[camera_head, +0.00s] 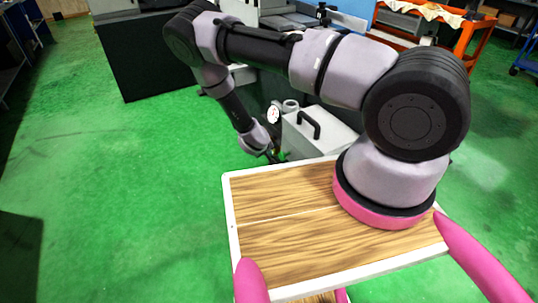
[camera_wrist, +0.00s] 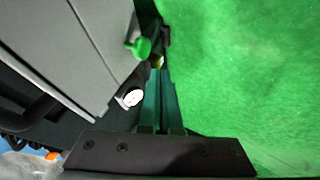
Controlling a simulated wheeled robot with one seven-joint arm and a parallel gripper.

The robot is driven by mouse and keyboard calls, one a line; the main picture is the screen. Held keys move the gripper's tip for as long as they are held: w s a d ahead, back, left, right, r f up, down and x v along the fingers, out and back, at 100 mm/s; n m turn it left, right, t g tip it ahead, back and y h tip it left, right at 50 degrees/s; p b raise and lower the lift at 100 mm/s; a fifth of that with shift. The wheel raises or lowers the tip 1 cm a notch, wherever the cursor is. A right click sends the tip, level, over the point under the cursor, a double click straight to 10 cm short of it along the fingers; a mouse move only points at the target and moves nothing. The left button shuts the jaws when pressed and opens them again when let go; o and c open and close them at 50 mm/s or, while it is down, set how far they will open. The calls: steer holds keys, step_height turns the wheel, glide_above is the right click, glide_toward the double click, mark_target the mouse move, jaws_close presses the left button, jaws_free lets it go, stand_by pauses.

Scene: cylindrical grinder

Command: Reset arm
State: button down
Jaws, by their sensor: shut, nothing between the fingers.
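My arm (camera_head: 335,65) reaches out to the left and bends down from its base. My gripper (camera_head: 275,157) points down beside the grey box, partly hidden and small in the head view. In the wrist view my gripper (camera_wrist: 161,78) shows its two dark fingers close together, shut and empty. The fingers are next to a green knob (camera_wrist: 139,47) and a white-faced gauge (camera_wrist: 133,97) on the grey machine part. I cannot tell whether the fingers touch anything.
A grey box (camera_head: 325,140) with a black handle stands behind my wooden top. Dark machine housing (camera_head: 150,55) rises at the back. An orange cart (camera_head: 478,35) is at the back right. Open green floor (camera_head: 130,170) lies to the left.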

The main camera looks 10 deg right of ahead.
stand_by(0.5)
steer(key=w+a+r+m+g+y, duration=0.1)
steer(key=w+a+r+m, duration=0.1)
steer(key=r, duration=0.8)
steer(key=w+a+r+m+y, duration=0.1)
steer(key=w+a+r+y, duration=0.15)
steer(key=r, duration=0.65)
steer(key=s+d+r+m+y, duration=0.1)
steer(key=s+d+r, duration=0.15)
steer(key=r, duration=1.25)
steer(key=s+d+r+m+y, duration=0.1)
steer(key=s+r+y, duration=0.15)
steer(key=r, duration=1.15)
steer(key=s+d+r+t, duration=0.1)
steer(key=s+d+r, duration=0.2)
steer(key=s+r, duration=0.6)
steer(key=s+d+r+m+t, duration=0.1)
steer(key=s+d+r, duration=0.3)
steer(key=s+r, duration=0.5)
steer(key=s, duration=0.7)
steer(key=shift+r+h, duration=0.15)
steer(key=shift+h, duration=0.25)
